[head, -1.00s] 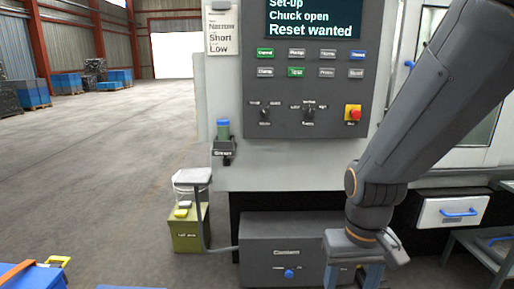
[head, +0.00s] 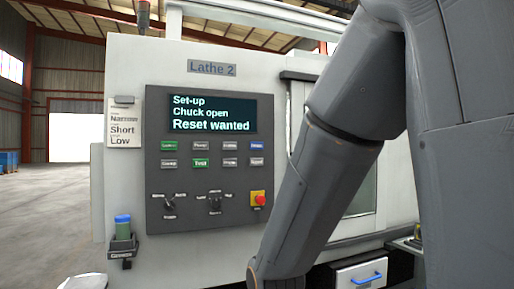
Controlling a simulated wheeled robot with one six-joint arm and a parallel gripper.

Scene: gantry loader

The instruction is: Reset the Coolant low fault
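The dark control panel (head: 190,181) is on the front of the machine marked Lathe 2 (head: 212,68). Its screen (head: 213,114) reads "Set-up", "Chuck open", "Reset wanted". Below are two rows of buttons: a green button (head: 168,146) at upper left, a blue button (head: 257,146) at upper right, and a green Test button (head: 200,162) in the lower row. The others are grey; most labels are too small to read surely. Two dark selector knobs, left (head: 170,199) and right (head: 215,203), sit below. A red stop button (head: 258,197) is on yellow. My gripper is out of view below the frame.
A printed card (head: 123,128) hangs left of the panel, showing "Narrow", "Short", "Low". A blue-capped green container (head: 123,227) sits in a holder (head: 123,248) below it. My arm crosses the right side. Open floor lies left.

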